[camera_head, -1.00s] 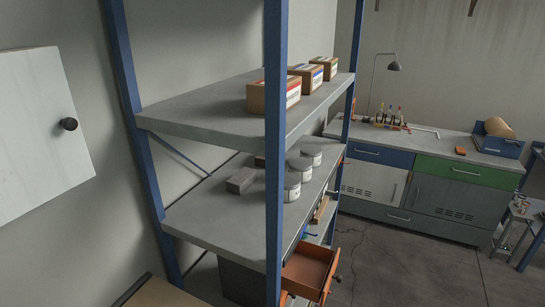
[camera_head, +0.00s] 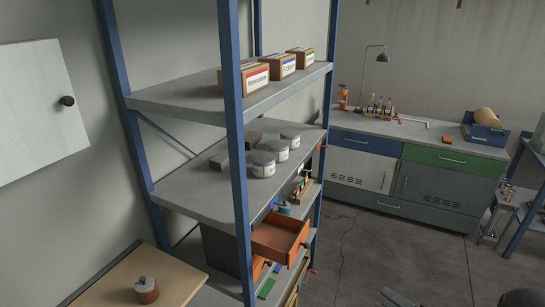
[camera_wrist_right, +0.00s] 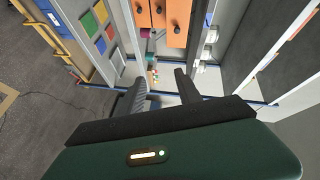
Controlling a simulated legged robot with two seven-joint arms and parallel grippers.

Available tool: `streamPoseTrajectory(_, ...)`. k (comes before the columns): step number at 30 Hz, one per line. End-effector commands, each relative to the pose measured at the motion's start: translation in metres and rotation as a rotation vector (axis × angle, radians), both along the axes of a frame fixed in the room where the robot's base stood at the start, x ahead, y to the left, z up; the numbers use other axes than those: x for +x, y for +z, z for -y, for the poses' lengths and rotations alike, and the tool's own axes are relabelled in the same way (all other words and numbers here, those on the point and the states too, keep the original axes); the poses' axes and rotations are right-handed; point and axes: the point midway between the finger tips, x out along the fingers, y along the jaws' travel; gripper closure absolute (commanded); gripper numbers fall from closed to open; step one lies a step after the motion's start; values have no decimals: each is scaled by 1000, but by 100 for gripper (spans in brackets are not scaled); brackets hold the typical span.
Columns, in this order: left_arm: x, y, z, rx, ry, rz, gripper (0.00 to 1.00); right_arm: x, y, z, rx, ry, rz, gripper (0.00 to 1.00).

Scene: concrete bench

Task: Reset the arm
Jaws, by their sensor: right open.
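My right gripper (camera_wrist_right: 160,88) shows in the right wrist view, its two dark fingers spread apart with nothing between them. In the head view, only dark parts of my right arm and gripper (camera_head: 397,298) show at the bottom right edge, cut off by the frame. My left gripper is not in view. No object is held in the right gripper.
A blue-posted shelf (camera_head: 180,195) carries boxes (camera_head: 282,66) and grey-lidded jars (camera_head: 263,165). An orange drawer (camera_head: 280,238) stands open. A wooden top (camera_head: 120,290) with a small lidded jar (camera_head: 146,290) is at lower left. A cabinet bench (camera_head: 400,130) stands behind open floor.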

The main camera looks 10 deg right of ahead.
Motion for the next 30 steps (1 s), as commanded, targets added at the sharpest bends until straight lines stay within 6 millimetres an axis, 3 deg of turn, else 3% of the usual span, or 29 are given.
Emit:
streamPoseTrajectory(9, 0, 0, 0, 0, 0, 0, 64, 53, 8, -8, -512, -120, -87, 59)
streamPoseTrajectory(14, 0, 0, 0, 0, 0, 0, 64, 50, 15, -37, -844, -113, -248, 59)
streamPoseTrajectory(17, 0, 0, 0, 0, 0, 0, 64, 8, 13, -80, -1045, 7, -427, 59)
streamPoseTrajectory(18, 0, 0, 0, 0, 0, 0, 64, -18, 11, -102, -1101, 92, -502, 59)
streamPoseTrajectory(21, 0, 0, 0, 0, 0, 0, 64, -81, 5, -148, -1165, 309, -631, 59)
streamPoseTrajectory(24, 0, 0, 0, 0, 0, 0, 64, -123, 3, -178, -1174, 468, -689, 59)
streamPoseTrajectory(27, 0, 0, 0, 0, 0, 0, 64, -143, 2, -191, -1170, 548, -712, 59)
streamPoseTrajectory(30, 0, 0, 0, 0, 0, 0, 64, -148, 2, -193, -1167, 566, -717, 59)
